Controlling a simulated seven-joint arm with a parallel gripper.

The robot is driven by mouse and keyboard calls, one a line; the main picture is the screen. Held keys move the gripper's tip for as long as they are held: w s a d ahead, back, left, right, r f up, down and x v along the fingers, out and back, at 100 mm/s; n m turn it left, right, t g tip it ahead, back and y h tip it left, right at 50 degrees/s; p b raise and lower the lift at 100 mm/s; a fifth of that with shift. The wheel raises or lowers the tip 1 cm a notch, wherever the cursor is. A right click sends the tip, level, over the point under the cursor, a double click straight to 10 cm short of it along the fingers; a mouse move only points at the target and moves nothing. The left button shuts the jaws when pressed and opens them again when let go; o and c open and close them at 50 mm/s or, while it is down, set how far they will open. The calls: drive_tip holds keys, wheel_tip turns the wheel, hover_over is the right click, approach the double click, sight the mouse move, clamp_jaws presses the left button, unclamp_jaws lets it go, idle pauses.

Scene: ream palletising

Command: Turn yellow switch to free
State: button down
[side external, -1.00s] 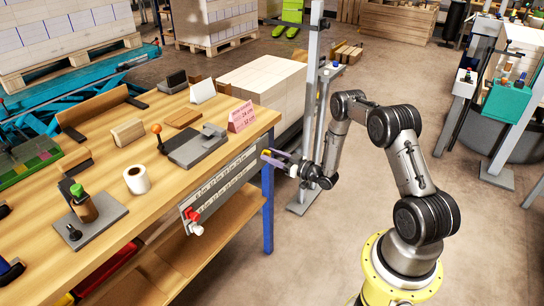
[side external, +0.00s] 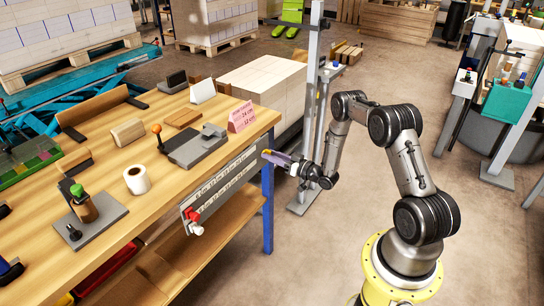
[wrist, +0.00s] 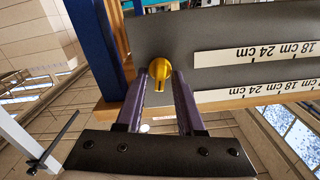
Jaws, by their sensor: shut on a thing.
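The yellow switch (wrist: 158,72) is a round knob with a slot or notch on its front, on the dark face of a panel (wrist: 165,32) in the wrist view. My gripper (wrist: 161,84) has its two purple-grey fingers shut on the switch, one on each side. In the side view my gripper (side external: 270,156) reaches to the right end of the grey panel (side external: 225,181) under the bench edge. Only a little of the yellow switch shows there, and its setting cannot be read.
The panel carries scale strips (wrist: 262,52) with centimetre marks. A red knob (side external: 193,214) and a white knob (side external: 197,230) sit at its left end. A blue bench leg (side external: 268,205) stands just below my gripper.

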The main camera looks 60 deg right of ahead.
drive_tip(key=shift+d+f+m, duration=0.15)
drive_tip(key=shift+m, duration=3.7)
drive_tip(key=shift+d+f+m, duration=0.1)
drive_tip(key=shift+m, duration=3.75)
drive_tip(key=c, duration=0.9)
unclamp_jaws()
drive_tip(key=shift+s, duration=0.15)
drive_tip(key=s, duration=1.3)
drive_tip(key=shift+s, duration=0.35)
